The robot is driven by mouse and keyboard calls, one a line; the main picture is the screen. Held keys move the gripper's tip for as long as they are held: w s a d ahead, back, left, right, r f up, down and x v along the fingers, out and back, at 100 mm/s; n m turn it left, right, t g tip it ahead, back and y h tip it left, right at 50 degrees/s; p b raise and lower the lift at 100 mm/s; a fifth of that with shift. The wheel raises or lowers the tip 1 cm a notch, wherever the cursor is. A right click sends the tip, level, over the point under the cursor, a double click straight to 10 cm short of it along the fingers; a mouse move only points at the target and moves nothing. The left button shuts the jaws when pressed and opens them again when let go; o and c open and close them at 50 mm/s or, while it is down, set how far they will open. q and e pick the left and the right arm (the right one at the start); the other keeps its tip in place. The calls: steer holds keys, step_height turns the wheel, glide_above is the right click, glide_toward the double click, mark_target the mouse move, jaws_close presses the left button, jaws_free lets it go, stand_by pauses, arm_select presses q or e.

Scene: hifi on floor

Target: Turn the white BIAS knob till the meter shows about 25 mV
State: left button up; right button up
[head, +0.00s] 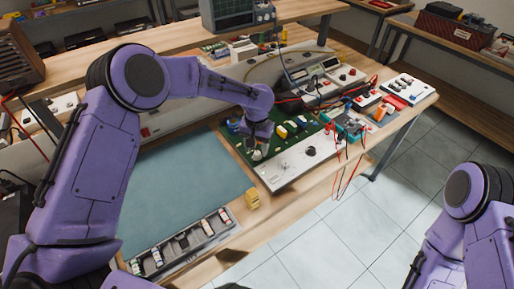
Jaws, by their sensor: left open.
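A green circuit board with a pale front panel (286,173) lies on the workbench. A black knob (311,151) shows on the panel's right part. My left gripper (258,153) points down at the panel's left end, its jaws open. A small whitish spot shows at its fingertips; I cannot tell whether it is the white BIAS knob or whether the fingers touch it. A teal meter (350,124) with red and black leads sits right of the board; its reading is too small to make out. My right gripper is out of the picture; only its arm shows at lower right.
A blue-grey mat (180,185) covers the bench left of the board. Bench instruments (325,75) stand behind. Red leads hang over the front edge.

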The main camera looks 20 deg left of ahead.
mark_target(257, 153)
arm_select(q)
steer(key=f, duration=0.1)
steer(key=w+f, duration=0.2)
steer(key=f, duration=0.1)
steer(key=shift+s+r, duration=0.35)
steer(key=shift+s, duration=0.1)
steer(key=c, duration=0.3)
jaws_close()
steer(key=shift+r+m+p, duration=0.1)
steer(key=shift+m+p, duration=0.35)
steer(key=shift+m, duration=0.85)
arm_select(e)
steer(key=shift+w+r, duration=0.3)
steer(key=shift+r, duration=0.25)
